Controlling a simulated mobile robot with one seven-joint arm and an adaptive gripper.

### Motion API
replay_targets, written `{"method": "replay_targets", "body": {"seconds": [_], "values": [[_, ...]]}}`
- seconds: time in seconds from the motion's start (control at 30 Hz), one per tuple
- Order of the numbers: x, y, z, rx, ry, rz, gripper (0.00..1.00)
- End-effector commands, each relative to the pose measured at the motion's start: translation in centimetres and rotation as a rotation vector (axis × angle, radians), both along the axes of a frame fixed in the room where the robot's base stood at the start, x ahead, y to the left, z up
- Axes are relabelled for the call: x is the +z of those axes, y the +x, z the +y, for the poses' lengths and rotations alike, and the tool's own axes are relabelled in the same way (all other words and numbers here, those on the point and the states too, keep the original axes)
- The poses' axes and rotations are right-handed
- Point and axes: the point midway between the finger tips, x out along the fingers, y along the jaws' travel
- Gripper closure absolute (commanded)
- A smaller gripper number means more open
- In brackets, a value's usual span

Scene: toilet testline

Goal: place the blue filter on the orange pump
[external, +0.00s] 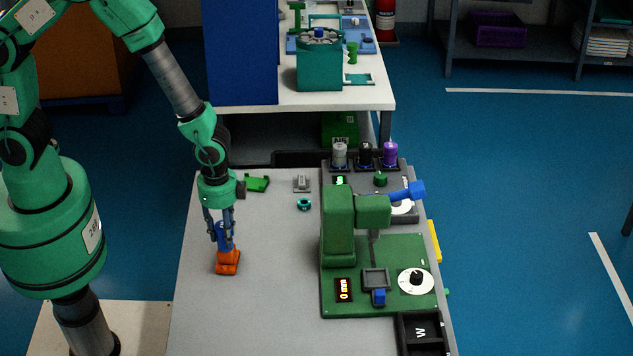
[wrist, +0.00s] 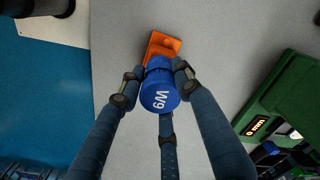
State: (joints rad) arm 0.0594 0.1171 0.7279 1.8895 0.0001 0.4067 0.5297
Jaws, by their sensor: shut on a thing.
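The orange pump (external: 228,262) stands on the grey table directly below the filter. In the wrist view the orange pump (wrist: 161,46) shows beyond the filter, which partly hides it. The filter's lower end appears to meet the pump's top; the fingers hide whether it is seated.
A green press machine (external: 340,230) stands to the right on the table (external: 265,290). A teal ring (external: 304,203), a grey block (external: 302,183) and a green part (external: 257,183) lie behind. The table around the pump is clear.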

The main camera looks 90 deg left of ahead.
Motion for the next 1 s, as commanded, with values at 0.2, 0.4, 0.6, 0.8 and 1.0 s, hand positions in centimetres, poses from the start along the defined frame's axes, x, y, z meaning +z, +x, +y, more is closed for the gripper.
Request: {"method": "replay_targets", "body": {"seconds": [0.2, 0.4, 0.6, 0.8, 1.0], "values": [[-0.2, 0.0, 0.0, 0.0, 0.0, 0.0, 0.48], [-0.2, 0.0, 0.0, 0.0, 0.0, 0.0, 0.48], [0.1, 0.0, 0.0, 0.0, 0.0, 0.0, 0.48], [1.6, 0.0, 0.0, 0.0, 0.0, 0.0, 0.48], [4.5, 0.1, 0.0, 0.0, 0.0, -0.002, 0.48]]}}
